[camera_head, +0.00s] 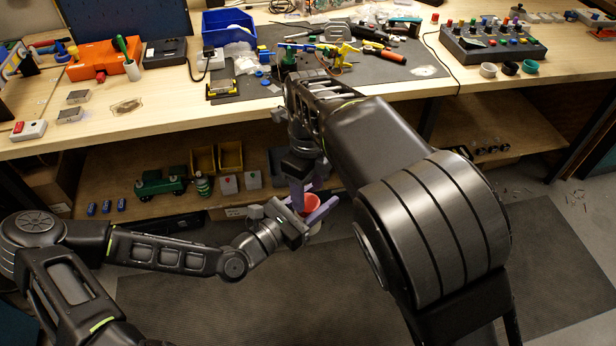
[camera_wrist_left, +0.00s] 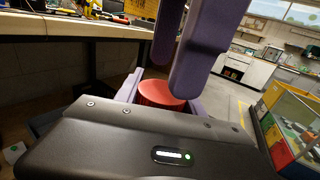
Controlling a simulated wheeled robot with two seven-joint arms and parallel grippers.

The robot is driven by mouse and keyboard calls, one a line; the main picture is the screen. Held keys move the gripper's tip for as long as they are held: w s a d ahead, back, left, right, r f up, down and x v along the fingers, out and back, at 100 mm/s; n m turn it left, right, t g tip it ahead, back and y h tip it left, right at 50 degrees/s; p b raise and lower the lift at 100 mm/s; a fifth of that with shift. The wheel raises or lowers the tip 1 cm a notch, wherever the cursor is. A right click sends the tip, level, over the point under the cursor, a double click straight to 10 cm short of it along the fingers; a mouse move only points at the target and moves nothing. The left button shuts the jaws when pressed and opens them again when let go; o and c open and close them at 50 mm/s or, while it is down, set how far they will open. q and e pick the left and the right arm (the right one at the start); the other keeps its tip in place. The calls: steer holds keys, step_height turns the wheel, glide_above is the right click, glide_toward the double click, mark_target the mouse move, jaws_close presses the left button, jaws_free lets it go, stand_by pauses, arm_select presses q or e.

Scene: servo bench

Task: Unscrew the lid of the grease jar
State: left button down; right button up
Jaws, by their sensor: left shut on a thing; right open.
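The grease jar's red lid (camera_head: 311,202) shows in the head view below the bench's front edge, with a little of the pale jar (camera_head: 315,228) under it. My left gripper (camera_head: 312,212) is shut on the jar and holds it in the air. The red lid also shows in the left wrist view (camera_wrist_left: 158,93), between my left fingers. My right gripper (camera_head: 304,188) comes down from above, open, with its purple fingers close to the lid. In the left wrist view the right fingers (camera_wrist_left: 185,70) hang over and partly hide the lid. Whether they touch it, I cannot tell.
The bench (camera_head: 160,115) stands behind the grippers, with a blue bin (camera_head: 228,27), an orange case (camera_head: 100,60) and a button box (camera_head: 492,40). A lower shelf (camera_head: 270,203) holds a green toy truck (camera_head: 160,184) and yellow bins (camera_head: 229,156). The floor mat (camera_head: 200,300) below is clear.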

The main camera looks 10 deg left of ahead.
mark_target(307, 203)
steer(key=shift+f, duration=1.75)
steer(key=c, duration=1.2)
steer(key=o, duration=1.5)
steer(key=shift+c, duration=0.2)
steer(key=shift+r, duration=0.15)
step_height(307, 203, up, 4)
steer(key=shift+r, duration=0.15)
